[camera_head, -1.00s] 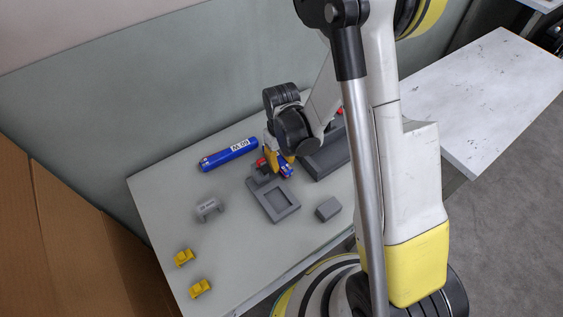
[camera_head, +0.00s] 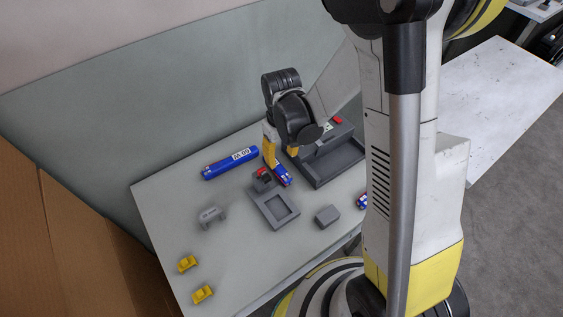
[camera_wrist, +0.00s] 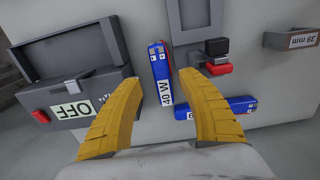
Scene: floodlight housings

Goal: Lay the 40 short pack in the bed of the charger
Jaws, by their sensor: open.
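The short blue pack marked 40 W (camera_wrist: 160,75) lies on the table (camera_head: 282,175), beside the grey plate. My gripper (camera_wrist: 158,80) is open above it, with one yellow finger on each side of the pack in the wrist view; I see no contact. In the head view my gripper (camera_head: 280,154) hangs over the pack's far end. A grey unit with an OFF label, a red button and a long dark trough, apparently the charger (camera_wrist: 72,58), stands left in the wrist view and behind the pack in the head view (camera_head: 320,182). Its visible trough looks empty.
A longer blue pack marked 60 W (camera_head: 230,163) lies to the left. A grey recessed plate (camera_head: 285,220) with a black-and-red part is close by. A grey block (camera_head: 327,215), a grey bracket (camera_head: 211,216), yellow pieces (camera_head: 187,263) and another blue pack (camera_head: 362,201) stand around.

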